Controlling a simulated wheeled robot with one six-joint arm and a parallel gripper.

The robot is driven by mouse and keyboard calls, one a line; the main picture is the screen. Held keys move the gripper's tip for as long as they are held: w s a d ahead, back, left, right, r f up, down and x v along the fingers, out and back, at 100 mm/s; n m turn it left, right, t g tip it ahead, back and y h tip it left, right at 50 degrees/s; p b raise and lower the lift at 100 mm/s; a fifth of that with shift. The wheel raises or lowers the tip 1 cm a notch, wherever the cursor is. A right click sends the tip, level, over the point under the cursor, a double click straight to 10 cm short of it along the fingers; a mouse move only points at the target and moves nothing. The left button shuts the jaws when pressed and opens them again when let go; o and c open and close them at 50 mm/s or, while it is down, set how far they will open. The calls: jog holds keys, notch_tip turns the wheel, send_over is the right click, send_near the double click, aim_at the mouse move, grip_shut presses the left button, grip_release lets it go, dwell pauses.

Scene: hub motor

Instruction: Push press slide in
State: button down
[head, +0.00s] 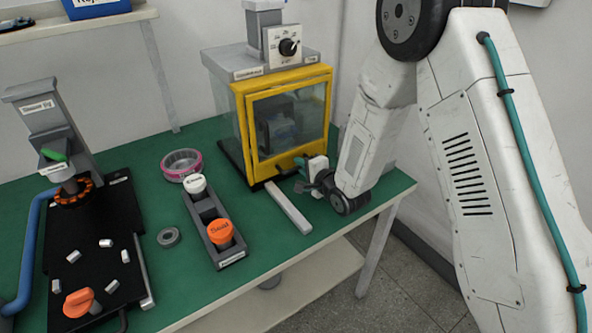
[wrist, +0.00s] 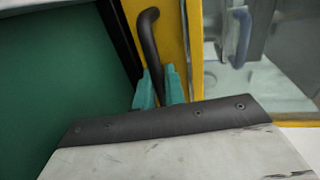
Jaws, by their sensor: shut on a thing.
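The press (head: 283,42) stands at the back of the green table, behind a guard with a yellow frame (head: 240,125) and clear panes. The press slide appears to be the pale grey bar (head: 288,208) that sticks out toward the table's front edge from the guard's foot. My gripper (head: 300,166) is at the lower right of the yellow front, right of the bar and apart from it. In the wrist view its teal fingers (wrist: 159,90) are shut on the dark curved door handle (wrist: 150,32). Whether the door is fully closed is unclear.
A grey holder (head: 232,258) with a white-capped piece (head: 196,186) and an orange-capped piece (head: 220,233) stands left of the bar. A pink-rimmed ring (head: 181,165) and a grey ring (head: 169,237) lie nearby. A black fixture plate (head: 95,225) fills the left.

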jog(key=shift+w, duration=0.1)
jog(key=c, duration=1.6)
grip_release()
jog(key=shift+a, duration=0.1)
jog(key=v, duration=0.7)
jog(key=shift+s+d, duration=0.25)
jog(key=shift+s, duration=0.05)
jog(key=shift+r, duration=0.1)
